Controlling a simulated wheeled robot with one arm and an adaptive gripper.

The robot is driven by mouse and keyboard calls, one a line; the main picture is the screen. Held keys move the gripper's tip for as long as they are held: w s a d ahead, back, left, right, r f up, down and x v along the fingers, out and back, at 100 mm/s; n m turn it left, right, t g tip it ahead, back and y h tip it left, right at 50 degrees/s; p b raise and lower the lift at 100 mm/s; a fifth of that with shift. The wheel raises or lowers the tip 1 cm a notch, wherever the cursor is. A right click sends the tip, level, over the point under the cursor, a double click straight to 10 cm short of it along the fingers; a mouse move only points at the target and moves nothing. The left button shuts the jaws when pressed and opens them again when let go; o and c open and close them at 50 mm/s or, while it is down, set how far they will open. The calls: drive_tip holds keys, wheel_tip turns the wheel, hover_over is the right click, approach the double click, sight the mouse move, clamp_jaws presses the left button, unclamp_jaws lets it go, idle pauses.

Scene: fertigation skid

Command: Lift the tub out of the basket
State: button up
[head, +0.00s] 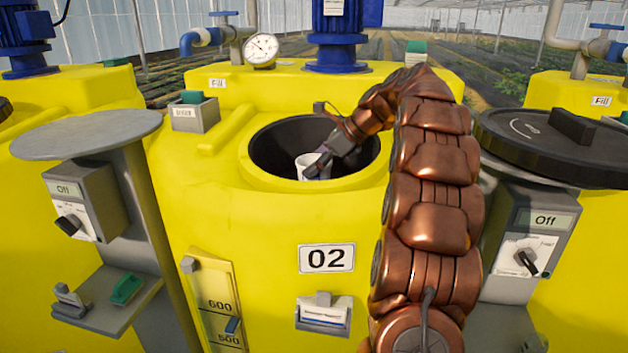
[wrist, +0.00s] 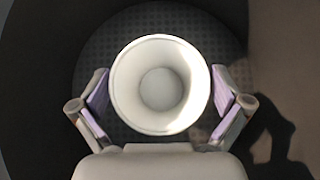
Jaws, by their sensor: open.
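The tub (wrist: 160,42) is white and round, seen from above with its open mouth facing the wrist camera. It also shows in the head view (head: 308,165), partly hidden by my gripper. It stands inside the dark basket (head: 270,150) in the round opening of the yellow tank marked 02. The basket's perforated floor (wrist: 95,45) shows around the tub in the wrist view. My gripper (wrist: 160,100) is open, with one purple-padded finger on each side of the tub. Small gaps seem to show between the pads and the tub; contact is hard to tell.
The yellow rim (head: 250,180) of the tank opening surrounds the basket closely. A black round lid (head: 530,145) lies to the right on a grey stand. A grey round platform (head: 85,135) stands at left. A pressure gauge (head: 262,50) and blue motor (head: 337,50) rise behind the opening.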

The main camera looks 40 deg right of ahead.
drive_tip(key=shift+x, duration=1.1)
drive_tip(key=shift+r, duration=0.1)
drive_tip(key=c, duration=0.9)
